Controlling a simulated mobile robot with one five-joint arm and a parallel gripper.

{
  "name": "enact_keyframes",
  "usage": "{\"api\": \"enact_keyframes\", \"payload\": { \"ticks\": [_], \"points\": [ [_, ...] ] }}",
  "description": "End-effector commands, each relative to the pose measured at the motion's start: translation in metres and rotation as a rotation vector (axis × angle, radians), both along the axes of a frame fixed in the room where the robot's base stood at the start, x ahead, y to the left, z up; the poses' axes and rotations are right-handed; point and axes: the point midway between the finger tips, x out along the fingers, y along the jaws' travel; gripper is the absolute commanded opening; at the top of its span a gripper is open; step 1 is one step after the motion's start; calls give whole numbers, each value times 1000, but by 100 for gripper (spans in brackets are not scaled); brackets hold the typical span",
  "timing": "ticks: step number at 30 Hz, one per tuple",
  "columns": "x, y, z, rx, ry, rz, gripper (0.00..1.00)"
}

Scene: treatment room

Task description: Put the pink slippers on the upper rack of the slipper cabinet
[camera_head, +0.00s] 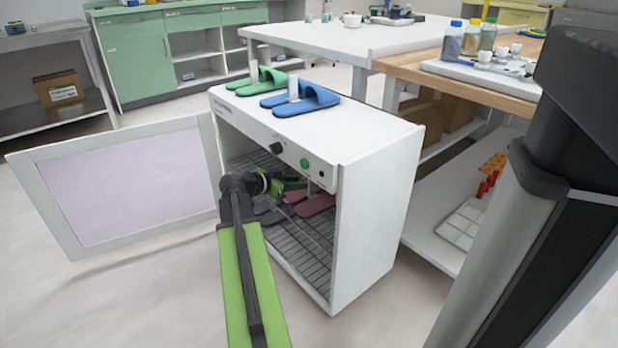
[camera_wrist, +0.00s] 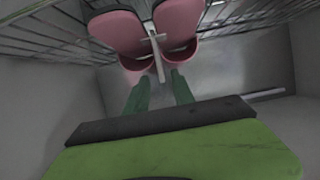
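The pink slippers (camera_head: 318,205) are inside the white slipper cabinet (camera_head: 370,200), whose front is open. In the wrist view the pair (camera_wrist: 118,32) shows at the top, with a white post and crossbar (camera_wrist: 155,42) between the two slippers. My gripper (camera_head: 272,186) reaches into the cabinet's open front, close to the slippers. In the wrist view its green fingers (camera_wrist: 160,78) are apart, and the post's end shows between their tips. I see no finger pressed on the post. Which rack level bears the slippers is hard to tell.
The cabinet door (camera_head: 125,185) stands swung open to the left. Wire racks (camera_head: 300,245) fill the cabinet, and a dark grey slipper (camera_head: 268,214) lies inside. Green slippers (camera_head: 257,80) and blue slippers (camera_head: 300,98) stand on top. A workbench (camera_head: 480,80) is close on the right.

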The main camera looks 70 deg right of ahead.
Motion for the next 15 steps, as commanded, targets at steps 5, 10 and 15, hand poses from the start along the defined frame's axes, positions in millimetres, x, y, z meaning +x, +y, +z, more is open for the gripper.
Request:
{"api": "enact_keyframes", "payload": {
  "ticks": [5, 10, 15],
  "points": [
    [19, 29, 18, -1, 0, 3, 30],
    [26, 40, 21, -1, 0, 1, 30],
    [27, 40, 20, -1, 0, 1, 30]
  ]
}}
